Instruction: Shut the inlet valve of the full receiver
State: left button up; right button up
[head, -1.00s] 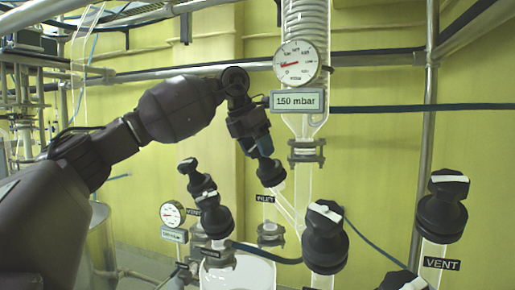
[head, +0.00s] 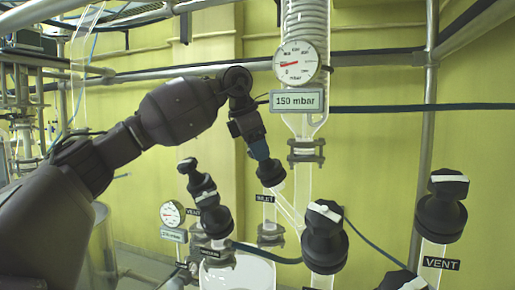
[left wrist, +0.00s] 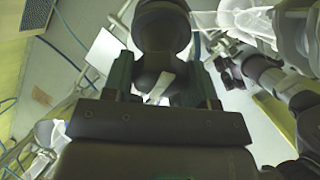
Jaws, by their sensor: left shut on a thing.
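The receiver (head: 250,275) is a glass vessel with white contents at the bottom of the head view. The inlet valve (head: 270,173) has a black knob above the label INLET (head: 265,198), at the end of a slanted glass branch. My left gripper (head: 262,158) comes down from above and is shut on this knob, hiding its top. In the left wrist view the dark fingers stand on both sides of the knob, whose white stripe (left wrist: 160,88) shows between them. My right gripper is not in view.
Several other black-knobbed valves stand close by: one in the middle (head: 325,235), the right vent valve (head: 442,205) and the left vent valve (head: 200,180). Steel rails and a hose cross behind.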

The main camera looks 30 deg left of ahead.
pick_arm(q)
jog(key=shift+m+t, duration=0.3)
jog(key=shift+m, duration=1.7)
jog(key=o, duration=0.9)
jog(key=shift+y, duration=0.3)
jog(key=b+v, duration=0.1)
jog(key=v, duration=0.9)
jog(key=shift+s+r, duration=0.25)
jog(key=shift+r, duration=0.1)
